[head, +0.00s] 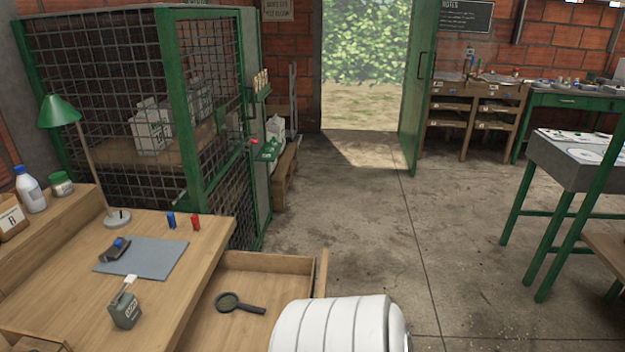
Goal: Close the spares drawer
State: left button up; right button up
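The spares drawer (268,263) stands pulled out from the right side of the wooden desk (190,258), in the lower middle of the head view. Its wooden front panel (322,272) is at the right, clear of the desk. A dark magnifying glass (240,304) lies inside on the drawer floor. A white ribbed arm part of mine covers the near right corner of the drawer and the lower part of its front. Neither of my grippers is in view.
On the desk are a green lamp (60,112), a grey mat (155,260), a small grey container (125,311), and blue (171,220) and red (196,222) pieces. A green mesh cage (190,120) stands behind. The concrete floor (385,225) right of the drawer is clear.

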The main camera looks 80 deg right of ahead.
aim_at(270, 281)
jog(key=z, duration=0.45)
jog(key=k+z, duration=0.1)
jog(key=z, duration=0.85)
jog(key=l+z, duration=0.1)
jog(key=z, duration=0.35)
jog(key=k+z, duration=0.1)
jog(key=z, duration=0.35)
